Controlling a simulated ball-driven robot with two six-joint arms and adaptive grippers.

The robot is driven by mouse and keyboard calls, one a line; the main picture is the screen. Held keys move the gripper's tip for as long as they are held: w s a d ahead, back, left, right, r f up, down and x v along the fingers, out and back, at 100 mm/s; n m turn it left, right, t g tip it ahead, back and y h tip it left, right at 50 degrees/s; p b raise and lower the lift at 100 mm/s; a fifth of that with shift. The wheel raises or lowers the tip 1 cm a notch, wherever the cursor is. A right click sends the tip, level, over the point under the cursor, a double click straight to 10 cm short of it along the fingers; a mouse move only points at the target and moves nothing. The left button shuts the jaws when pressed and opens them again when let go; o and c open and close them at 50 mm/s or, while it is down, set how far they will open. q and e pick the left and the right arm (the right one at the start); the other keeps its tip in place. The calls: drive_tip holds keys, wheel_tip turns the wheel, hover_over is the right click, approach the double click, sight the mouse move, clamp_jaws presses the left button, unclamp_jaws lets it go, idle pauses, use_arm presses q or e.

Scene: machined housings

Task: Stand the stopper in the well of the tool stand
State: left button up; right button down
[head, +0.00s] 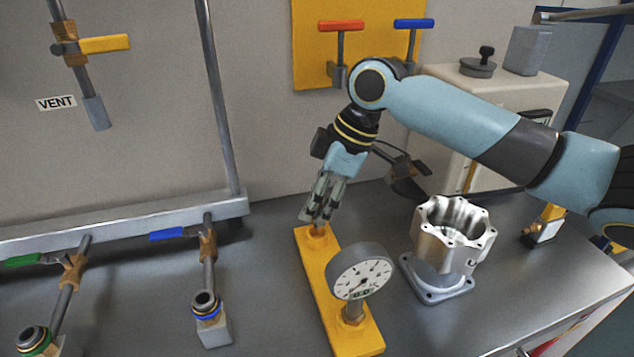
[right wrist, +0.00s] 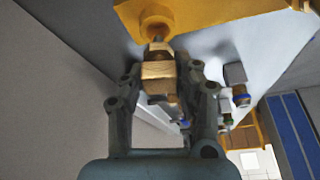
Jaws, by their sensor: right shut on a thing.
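The tool stand (head: 312,262) is a long yellow block on the grey bench. A round raised well (head: 318,231) is at its far end; it also shows at the top of the right wrist view (right wrist: 157,20). My right gripper (head: 317,213) points down just above that end, shut on a brass-coloured stopper (right wrist: 158,80). The fingers hide most of the stopper in the head view. In the right wrist view its narrow end reaches to the well; I cannot tell whether it is inside. My left gripper is not in view.
A round dial gauge (head: 360,271) stands on the near part of the tool stand. A machined metal housing (head: 452,236) is close to its right. A blue-ringed pipe fitting (head: 207,306) stands to the left. The bench between them is clear.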

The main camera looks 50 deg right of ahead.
drive_tip(key=shift+f+b, duration=0.7)
drive_tip(key=shift+f, duration=0.9)
drive_tip(key=c, duration=0.9)
unclamp_jaws()
drive_tip(key=v, duration=1.2)
